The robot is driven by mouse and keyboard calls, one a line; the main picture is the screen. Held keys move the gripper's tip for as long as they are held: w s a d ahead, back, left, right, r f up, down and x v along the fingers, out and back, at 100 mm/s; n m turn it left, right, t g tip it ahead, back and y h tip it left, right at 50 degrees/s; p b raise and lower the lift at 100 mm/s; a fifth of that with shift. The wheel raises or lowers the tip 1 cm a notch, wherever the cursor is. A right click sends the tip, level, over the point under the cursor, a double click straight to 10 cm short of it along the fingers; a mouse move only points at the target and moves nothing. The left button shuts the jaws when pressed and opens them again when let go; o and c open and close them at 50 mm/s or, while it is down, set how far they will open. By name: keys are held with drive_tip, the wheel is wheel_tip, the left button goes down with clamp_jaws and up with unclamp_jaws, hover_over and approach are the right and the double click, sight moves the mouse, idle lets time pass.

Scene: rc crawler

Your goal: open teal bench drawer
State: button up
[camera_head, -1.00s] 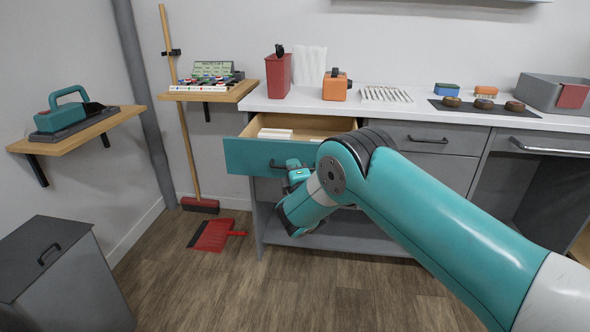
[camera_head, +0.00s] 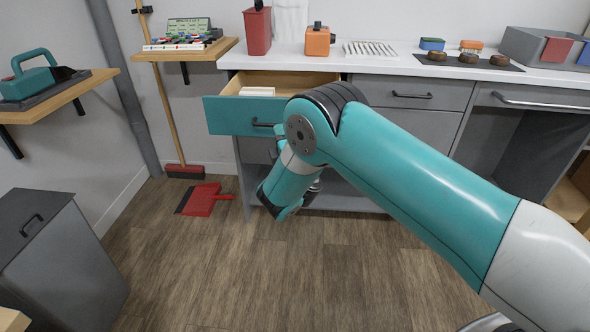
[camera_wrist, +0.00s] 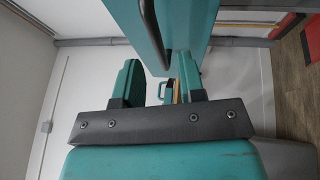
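The teal-fronted bench drawer (camera_head: 232,116) is pulled out from under the white counter, showing its wooden inside and a white block (camera_head: 257,92). Its dark bar handle (camera_head: 264,124) is on the front. In the wrist view the teal drawer front (camera_wrist: 196,22) fills the top middle, and the handle (camera_wrist: 151,32) runs down towards the gap between my fingers. My gripper (camera_wrist: 160,82) is open, with its two teal fingers apart. Whether the handle lies between the fingertips or just beyond them is unclear. In the head view my arm hides most of the gripper and the drawer's right part.
A grey bin (camera_head: 55,260) stands at the left. A red dustpan (camera_head: 204,199) and a broom (camera_head: 184,170) are left of the bench. A wooden shelf (camera_head: 75,90) juts out at the left. The floor (camera_head: 190,270) in front is mostly clear.

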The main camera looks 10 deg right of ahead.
drive_tip(key=b+v, duration=1.2)
drive_tip(key=b, duration=0.9)
drive_tip(key=shift+s+r, duration=0.1)
